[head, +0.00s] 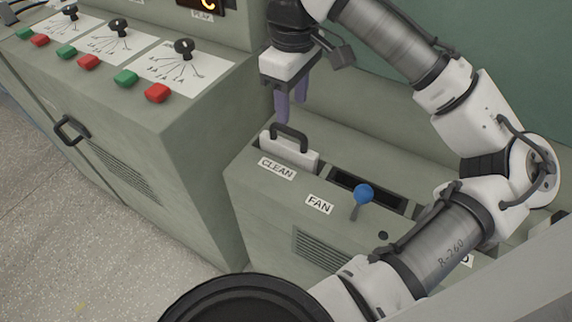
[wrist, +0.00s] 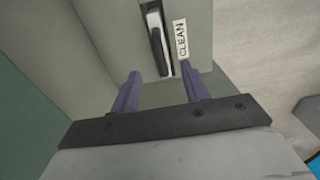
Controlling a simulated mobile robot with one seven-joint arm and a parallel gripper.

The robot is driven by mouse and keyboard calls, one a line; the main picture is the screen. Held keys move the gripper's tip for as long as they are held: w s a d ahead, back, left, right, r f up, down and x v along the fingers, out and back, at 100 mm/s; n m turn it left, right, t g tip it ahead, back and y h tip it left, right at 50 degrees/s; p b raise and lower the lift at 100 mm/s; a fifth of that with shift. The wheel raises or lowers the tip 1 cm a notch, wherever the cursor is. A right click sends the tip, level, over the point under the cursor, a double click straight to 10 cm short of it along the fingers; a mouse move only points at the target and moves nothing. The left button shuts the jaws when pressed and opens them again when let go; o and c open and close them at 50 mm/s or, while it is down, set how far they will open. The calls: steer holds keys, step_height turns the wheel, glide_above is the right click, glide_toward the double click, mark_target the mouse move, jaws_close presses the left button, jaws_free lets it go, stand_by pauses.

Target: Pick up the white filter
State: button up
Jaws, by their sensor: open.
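The white filter (head: 287,152) sits upright in a slot beside the CLEAN label, with a dark loop handle on its top. In the wrist view the filter (wrist: 154,22) shows as a narrow white strip under its dark handle, near the top middle. My gripper (head: 291,112) has two purple fingers pointing down, just above the filter and its handle. In the wrist view my gripper (wrist: 162,82) is open, its fingers apart with nothing between them. The fingers appear apart from the handle. The filter's lower part is hidden in the slot.
The low grey-green cabinet has a dark open slot (head: 368,188) right of the filter, and a blue-knobbed lever (head: 363,195) near the FAN label (head: 319,204). A taller console (head: 190,140) with rotary knobs and red and green buttons stands close on the left. A green wall is behind.

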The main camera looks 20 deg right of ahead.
mark_target(290, 135)
step_height(290, 135, down, 11)
steer(key=shift+w+a+f+b, duration=0.1)
steer(key=shift+w+b, duration=0.05)
steer(key=shift+b, duration=0.7)
steer(key=shift+c, duration=0.2)
jaws_close()
